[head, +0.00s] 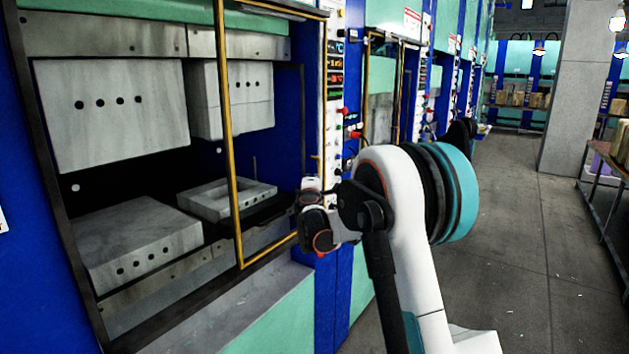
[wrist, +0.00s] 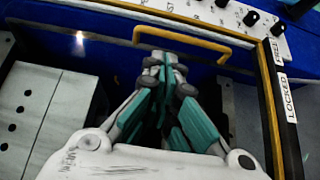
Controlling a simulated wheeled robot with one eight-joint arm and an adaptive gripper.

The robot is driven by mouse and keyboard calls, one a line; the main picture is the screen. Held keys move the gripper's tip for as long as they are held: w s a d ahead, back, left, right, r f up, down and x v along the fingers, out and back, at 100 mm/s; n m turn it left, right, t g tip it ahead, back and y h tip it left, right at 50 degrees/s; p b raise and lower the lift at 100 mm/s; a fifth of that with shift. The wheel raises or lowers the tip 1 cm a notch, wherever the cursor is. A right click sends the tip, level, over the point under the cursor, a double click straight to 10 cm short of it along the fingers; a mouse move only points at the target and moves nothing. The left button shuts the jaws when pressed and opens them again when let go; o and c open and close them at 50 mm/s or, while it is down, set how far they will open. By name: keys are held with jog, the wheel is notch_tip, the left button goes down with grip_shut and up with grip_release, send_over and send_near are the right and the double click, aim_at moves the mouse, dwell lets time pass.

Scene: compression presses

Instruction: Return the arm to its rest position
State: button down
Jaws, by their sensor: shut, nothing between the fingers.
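My gripper (wrist: 163,65) shows in the wrist view with its teal and grey fingers drawn together and empty. Its tips lie just below a yellow handle (wrist: 205,43) in the picture; I cannot tell if they touch it. In the head view my white arm (head: 408,240) is bent in front of the press (head: 232,300), with its wrist end (head: 320,225) beside the yellow-framed opening. I cannot make out the fingers in the head view.
The press has pale upper blocks (head: 112,115) and a lower block (head: 135,250) inside its opening. A control panel (head: 335,100) with knobs stands right of the opening. More presses line the aisle. The grey floor (head: 515,250) is clear, with a pillar (head: 580,95) farther back.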

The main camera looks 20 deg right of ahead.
jog(key=s+a+r+m+g+b, duration=0.15)
jog(key=s+m, duration=0.25)
jog(key=s, duration=0.8)
jog(key=s+a+m+g+b, duration=0.2)
jog(key=s+a+m+g, duration=0.15)
jog(key=s, duration=0.85)
jog(key=s+a+f+m+g+y+b, duration=0.1)
jog(key=s+a+f, duration=0.4)
jog(key=s, duration=0.5)
jog(key=s+a+f+m+g+y+b, duration=0.1)
jog(key=s+a+f+m+g+y, duration=0.1)
jog(key=s+a+f+y, duration=0.2)
jog(key=s+a+f+m+g+y+b, duration=0.1)
jog(key=s+a+f, duration=0.5)
jog(key=s, duration=1.2)
notch_tip(320, 180, down, 4)
jog(key=shift+s+r+m+y, duration=0.15)
jog(key=shift+r+m+y, duration=0.05)
jog(key=shift+m+y, duration=0.6)
